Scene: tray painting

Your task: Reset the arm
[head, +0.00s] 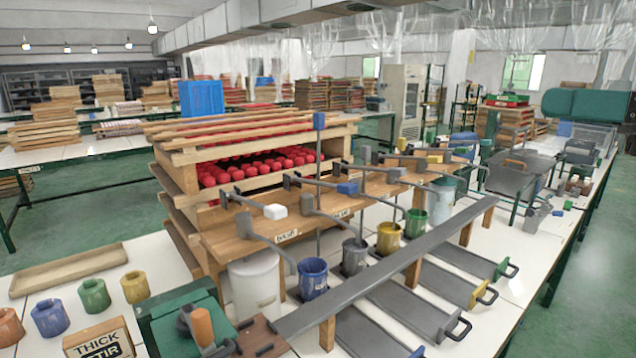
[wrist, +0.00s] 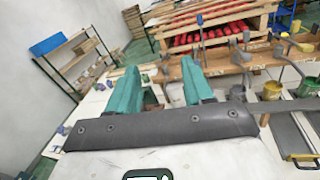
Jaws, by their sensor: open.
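My gripper (wrist: 161,70) shows in the wrist view as two teal fingers standing wide apart above a dark grey bar. It is open, and nothing shows between the fingers. Beyond them, in the wrist view, are the wooden rack (wrist: 222,38) with red items and the wooden stand with paint containers.
A long grey rail (head: 385,270) runs in front. Small coloured jars and a THICK box (head: 98,343) sit at lower left. Green floor (head: 600,270) is clear at right.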

